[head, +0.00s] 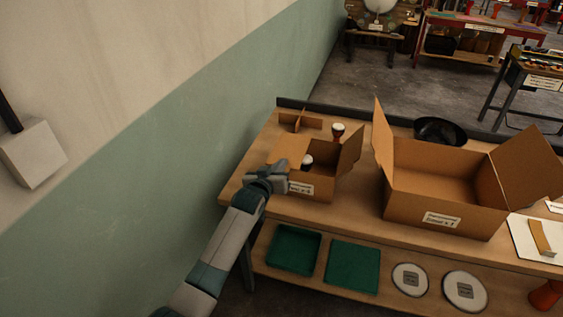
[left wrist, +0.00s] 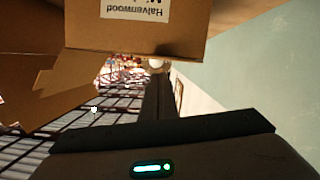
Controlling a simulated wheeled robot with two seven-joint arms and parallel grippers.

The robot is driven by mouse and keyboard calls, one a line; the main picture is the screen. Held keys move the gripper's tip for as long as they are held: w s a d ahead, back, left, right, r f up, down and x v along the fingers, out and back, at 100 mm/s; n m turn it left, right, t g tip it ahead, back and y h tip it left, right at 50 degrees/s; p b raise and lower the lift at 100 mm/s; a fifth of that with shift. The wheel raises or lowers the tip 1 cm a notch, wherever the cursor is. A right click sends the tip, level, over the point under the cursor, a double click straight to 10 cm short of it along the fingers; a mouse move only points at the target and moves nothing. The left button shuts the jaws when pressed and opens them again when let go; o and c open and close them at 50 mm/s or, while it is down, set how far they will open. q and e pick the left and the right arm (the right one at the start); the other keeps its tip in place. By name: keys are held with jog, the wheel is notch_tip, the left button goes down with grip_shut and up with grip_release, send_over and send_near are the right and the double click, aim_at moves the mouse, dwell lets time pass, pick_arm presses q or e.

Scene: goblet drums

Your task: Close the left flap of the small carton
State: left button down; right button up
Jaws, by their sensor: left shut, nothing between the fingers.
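The small carton (head: 322,190) stands on the left part of the workbench, with a white label on its front. Its right flap (head: 350,152) stands up and leans outward. A brown panel (head: 288,150) shows at its left, just behind my gripper; I cannot tell whether it is the left flap or a wall. A small drum with a pale top (head: 307,160) shows inside. My left gripper (head: 280,172) is shut and empty at the carton's left front corner; contact is unclear. In the left wrist view its dark fingers (left wrist: 158,98) lie below the labelled carton wall (left wrist: 135,35). My right gripper is out of view.
A large open carton (head: 435,205) stands to the right, flaps spread. A cardboard divider (head: 300,122) and a small goblet drum (head: 338,130) stand behind the small carton. A black pan (head: 440,130) lies farther back. The green and cream wall (head: 190,150) is close on the left.

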pick_arm(q)
jog(key=shift+s+d+f+m+b, duration=0.1)
jog(key=shift+d+f+m+b, duration=0.15)
jog(key=shift+f, duration=0.25)
jog(key=shift+s+d+f+m+b, duration=0.1)
jog(key=shift+d+f+m, duration=0.05)
jog(key=shift+f+m, duration=0.3)
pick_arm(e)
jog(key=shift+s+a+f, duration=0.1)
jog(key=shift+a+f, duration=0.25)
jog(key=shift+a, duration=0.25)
